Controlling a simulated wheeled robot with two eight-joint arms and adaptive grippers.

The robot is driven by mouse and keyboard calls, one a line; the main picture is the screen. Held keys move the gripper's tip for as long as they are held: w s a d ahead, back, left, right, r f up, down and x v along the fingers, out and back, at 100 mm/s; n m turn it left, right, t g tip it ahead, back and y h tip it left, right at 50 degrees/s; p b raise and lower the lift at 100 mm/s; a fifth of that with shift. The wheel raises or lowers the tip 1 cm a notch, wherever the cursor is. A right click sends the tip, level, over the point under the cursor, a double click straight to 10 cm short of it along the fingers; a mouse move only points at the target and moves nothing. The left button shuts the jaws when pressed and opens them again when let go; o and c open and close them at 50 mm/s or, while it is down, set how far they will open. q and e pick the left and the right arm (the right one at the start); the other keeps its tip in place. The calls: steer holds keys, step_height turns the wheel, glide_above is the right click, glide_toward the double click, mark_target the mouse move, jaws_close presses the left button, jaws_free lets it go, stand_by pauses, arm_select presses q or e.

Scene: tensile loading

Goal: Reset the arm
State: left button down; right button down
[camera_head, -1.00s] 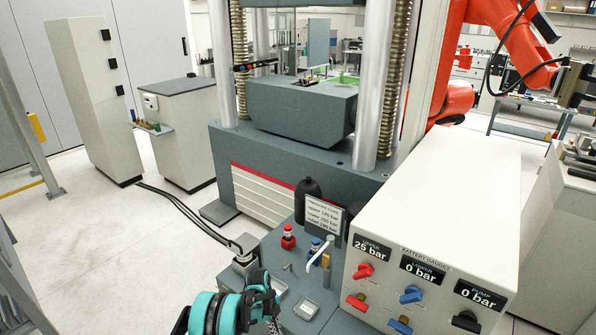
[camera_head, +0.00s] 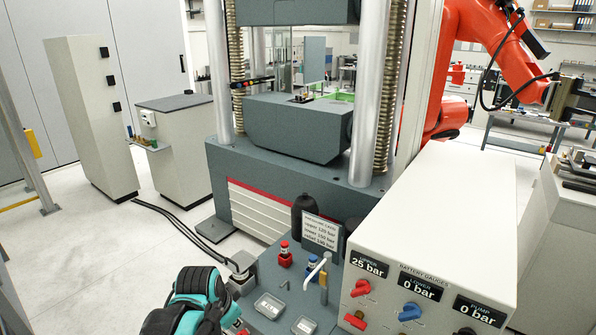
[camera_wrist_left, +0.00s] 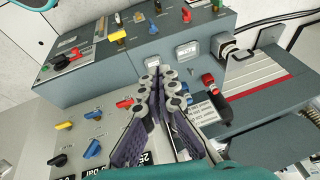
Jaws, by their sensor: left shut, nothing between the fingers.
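My left arm enters the head view at the bottom left, its teal and black wrist in front of the grey bench (camera_head: 262,278). My left gripper (camera_wrist_left: 162,78) shows clearly in the wrist view. Its dark padded fingers come together at the tips with nothing between them. It hangs over the gauge box and bench, apart from the knobs as far as I can tell. My right gripper is not in view.
The white gauge box (camera_head: 432,215) with red and blue knobs stands at the right. The testing machine (camera_head: 300,130) stands behind.

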arm_select(q)
steer(key=s+a+n+t, duration=0.2)
steer(key=s+n, duration=0.5)
steer(key=s, duration=0.6)
steer(key=shift+s+a+n+t+y, duration=0.15)
steer(key=shift+s+n+t+y, duration=0.25)
